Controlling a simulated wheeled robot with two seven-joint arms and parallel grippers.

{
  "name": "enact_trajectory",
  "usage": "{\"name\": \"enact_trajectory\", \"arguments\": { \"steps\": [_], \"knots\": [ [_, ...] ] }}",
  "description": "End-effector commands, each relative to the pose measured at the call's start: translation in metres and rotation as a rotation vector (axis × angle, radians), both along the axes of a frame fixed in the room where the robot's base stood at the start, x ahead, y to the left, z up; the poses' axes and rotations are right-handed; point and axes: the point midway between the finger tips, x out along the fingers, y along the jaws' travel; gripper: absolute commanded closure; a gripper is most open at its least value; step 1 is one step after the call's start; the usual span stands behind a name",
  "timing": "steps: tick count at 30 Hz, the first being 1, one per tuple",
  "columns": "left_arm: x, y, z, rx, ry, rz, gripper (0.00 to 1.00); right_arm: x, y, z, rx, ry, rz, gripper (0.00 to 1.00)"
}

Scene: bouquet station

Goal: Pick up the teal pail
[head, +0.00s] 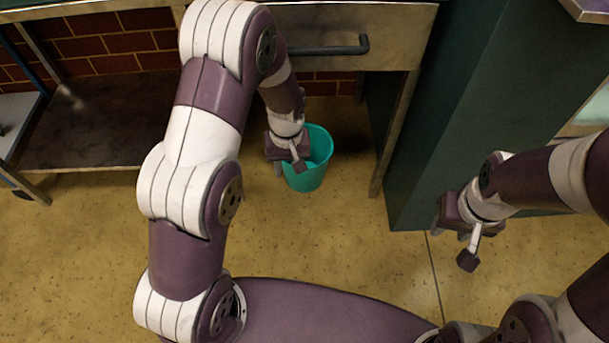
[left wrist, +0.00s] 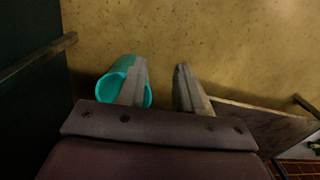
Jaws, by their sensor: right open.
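The teal pail (head: 307,181) stands upright on the floor below the drawer of a metal table. My left gripper (head: 290,165) is at the pail's left side and hides part of its rim. In the left wrist view, the jaws of my left gripper (left wrist: 161,66) are apart. One finger crosses in front of the pail (left wrist: 107,86), and the other is over bare floor. I cannot tell whether that first finger is inside the pail or above it. My right gripper (head: 458,243) is open and empty, well to the right of the pail.
A drawer with a dark handle (head: 325,50) is above and behind the pail. A metal table leg (head: 394,135) and a dark green cabinet (head: 450,100) stand to its right. A low shelf (head: 100,130) is at the left. The floor (head: 330,240) in front is clear.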

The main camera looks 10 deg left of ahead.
Motion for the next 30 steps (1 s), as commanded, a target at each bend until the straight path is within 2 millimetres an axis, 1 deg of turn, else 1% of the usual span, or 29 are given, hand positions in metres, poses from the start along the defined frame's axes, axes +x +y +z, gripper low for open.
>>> {"name": "enact_trajectory", "arguments": {
  "steps": [1, 2, 3, 4, 5, 6, 7, 9, 12, 14, 17, 19, 22, 24, 28, 30],
  "knots": [
    [0.027, -0.005, -0.051, 0.012, 0.003, 0.144, 0.65, 0.000, 0.000, -0.021, 0.000, 0.001, 0.000, 0.57],
    [0.045, -0.008, -0.072, 0.021, -0.005, 0.267, 0.65, 0.000, 0.000, -0.027, 0.000, 0.001, 0.000, 0.57],
    [0.068, -0.012, -0.097, 0.030, -0.024, 0.446, 0.65, 0.000, 0.000, -0.032, 0.000, 0.001, 0.000, 0.57],
    [0.084, -0.014, -0.111, 0.034, -0.039, 0.583, 0.65, 0.000, 0.000, -0.035, 0.000, 0.001, 0.000, 0.57],
    [0.098, -0.016, -0.123, 0.036, -0.058, 0.724, 0.65, 0.000, 0.000, -0.037, 0.000, 0.001, 0.000, 0.57],
    [0.114, -0.018, -0.134, 0.034, -0.080, 0.904, 0.65, 0.000, 0.000, -0.038, 0.000, 0.001, 0.000, 0.57],
    [0.124, -0.019, -0.139, 0.031, -0.095, 1.032, 0.65, 0.000, 0.000, -0.039, 0.000, 0.001, 0.000, 0.57],
    [0.143, -0.021, -0.144, 0.017, -0.127, 1.292, 0.65, 0.000, 0.000, -0.039, 0.000, 0.001, 0.000, 0.57],
    [0.157, -0.022, -0.142, -0.002, -0.150, 1.556, 0.65, 0.000, 0.000, -0.039, 0.000, 0.001, 0.000, 0.57],
    [0.161, -0.022, -0.141, -0.009, -0.155, 1.651, 0.65, 0.000, 0.000, -0.040, 0.000, 0.001, 0.000, 0.57],
    [0.163, -0.021, -0.158, -0.012, -0.157, 1.724, 0.65, 0.000, 0.000, -0.052, 0.000, 0.001, 0.000, 0.57],
    [0.165, -0.021, -0.177, -0.013, -0.157, 1.733, 0.65, 0.000, 0.000, -0.064, 0.000, 0.001, 0.000, 0.57],
    [0.167, -0.020, -0.199, -0.013, -0.157, 1.732, 0.65, 0.000, 0.000, -0.078, 0.000, 0.001, 0.000, 0.57],
    [0.169, -0.019, -0.209, -0.016, -0.159, 1.731, 0.65, 0.000, 0.000, -0.085, 0.000, 0.001, 0.000, 0.57],
    [0.170, -0.019, -0.217, -0.016, -0.159, 1.730, 0.65, 0.000, 0.000, -0.090, 0.000, 0.001, 0.000, 0.57],
    [0.169, -0.020, -0.226, -0.016, -0.158, 1.729, 0.65, 0.000, 0.000, -0.098, 0.000, 0.001, 0.000, 0.57]
  ]
}}
